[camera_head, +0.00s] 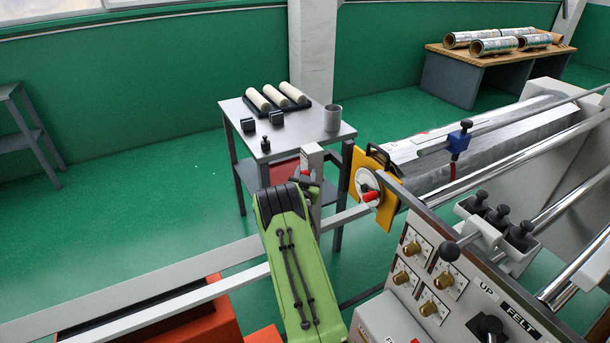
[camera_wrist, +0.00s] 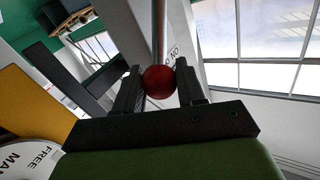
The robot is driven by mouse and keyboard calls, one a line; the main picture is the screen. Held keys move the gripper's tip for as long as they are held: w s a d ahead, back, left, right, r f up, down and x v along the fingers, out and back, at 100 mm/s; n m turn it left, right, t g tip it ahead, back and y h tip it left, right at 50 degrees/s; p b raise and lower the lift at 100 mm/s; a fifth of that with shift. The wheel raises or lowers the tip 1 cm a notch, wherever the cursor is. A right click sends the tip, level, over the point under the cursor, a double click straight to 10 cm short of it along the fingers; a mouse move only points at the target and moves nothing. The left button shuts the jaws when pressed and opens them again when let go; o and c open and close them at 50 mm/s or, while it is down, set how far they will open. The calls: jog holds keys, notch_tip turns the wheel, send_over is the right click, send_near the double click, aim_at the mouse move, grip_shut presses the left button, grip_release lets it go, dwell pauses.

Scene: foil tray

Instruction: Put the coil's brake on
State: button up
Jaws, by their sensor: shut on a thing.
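The foil coil (camera_head: 480,145) is a silver roll on a shaft at the right in the head view. In the wrist view my gripper (camera_wrist: 160,84) is shut on a red ball knob (camera_wrist: 159,82), with one finger at each side. A thin metal rod (camera_wrist: 159,35) runs up from the knob, in front of a pale plate (camera_wrist: 174,50) with partly hidden lettering that seems to read "ON". In the head view my gripper (camera_head: 306,181) is at a pale upright post (camera_head: 313,160) left of the coil; the knob is not clearly visible there.
A yellow plate (camera_head: 380,157) carries a white dial (camera_head: 367,180) with a red-tipped handle (camera_head: 370,196), close right of my gripper. A control panel (camera_head: 430,270) stands at lower right. A small table (camera_head: 310,140) with rollers and a cup stands behind.

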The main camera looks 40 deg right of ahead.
grip_shut()
jog(key=shift+w+d+r+g+p, duration=0.1)
jog(key=shift+w+r+g+p, duration=0.2)
jog(key=shift+r+p, duration=0.35)
jog(key=shift+w+n+p, duration=0.15)
jog(key=shift+n+p, duration=0.15)
jog(key=shift+p, duration=0.3)
jog(key=shift+w+d+f+g+y, duration=0.15)
jog(key=shift+w+g+y, duration=0.15)
jog(key=shift+y, duration=0.2)
jog(key=shift+s, duration=0.1)
jog(key=o, duration=1.1)
grip_release()
jog(key=shift+c, duration=0.2)
